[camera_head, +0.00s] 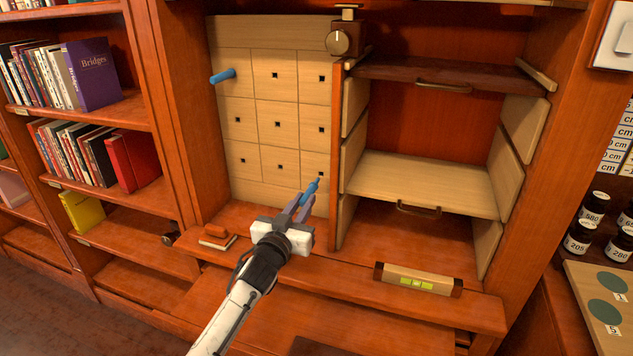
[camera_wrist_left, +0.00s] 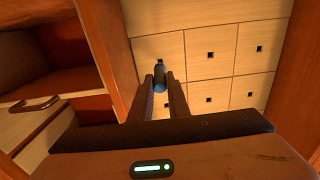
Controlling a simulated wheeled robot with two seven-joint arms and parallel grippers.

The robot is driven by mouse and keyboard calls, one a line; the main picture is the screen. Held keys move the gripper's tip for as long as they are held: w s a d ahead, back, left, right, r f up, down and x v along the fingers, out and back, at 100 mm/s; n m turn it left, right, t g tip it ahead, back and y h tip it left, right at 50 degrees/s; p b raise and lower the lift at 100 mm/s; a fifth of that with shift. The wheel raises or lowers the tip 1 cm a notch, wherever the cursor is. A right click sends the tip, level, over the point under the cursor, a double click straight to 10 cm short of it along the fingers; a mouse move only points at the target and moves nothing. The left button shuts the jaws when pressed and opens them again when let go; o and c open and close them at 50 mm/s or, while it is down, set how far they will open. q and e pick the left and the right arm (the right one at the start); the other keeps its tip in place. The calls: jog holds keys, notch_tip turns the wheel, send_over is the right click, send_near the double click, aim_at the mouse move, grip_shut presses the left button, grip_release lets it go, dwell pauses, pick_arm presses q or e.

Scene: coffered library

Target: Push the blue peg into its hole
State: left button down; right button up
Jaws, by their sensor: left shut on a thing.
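A pale wood panel (camera_head: 265,35) marked in squares has a small dark square hole in most squares. My left gripper (camera_head: 303,199) is shut on a blue peg (camera_head: 314,186) in front of the panel's bottom right square. In the left wrist view the blue peg (camera_wrist_left: 160,78) points away from the fingers (camera_wrist_left: 163,86), its tip at a dark hole (camera_wrist_left: 160,61). I cannot tell whether the tip is inside the hole or just before it. A second blue peg (camera_head: 223,76) sticks out of the top left square. My right gripper is not in view.
A ledge below the panel holds a small block with a reddish top (camera_head: 216,237) and a spirit level (camera_head: 418,280). An open cabinet with shelves (camera_head: 425,182) stands right of the panel, behind a wooden upright (camera_head: 337,150).

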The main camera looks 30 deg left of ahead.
pick_arm(q)
jog(key=shift+p+v, duration=0.75)
jog(key=shift+v, duration=0.85)
jog(key=shift+p+v, duration=0.5)
jog(key=shift+v, duration=0.9)
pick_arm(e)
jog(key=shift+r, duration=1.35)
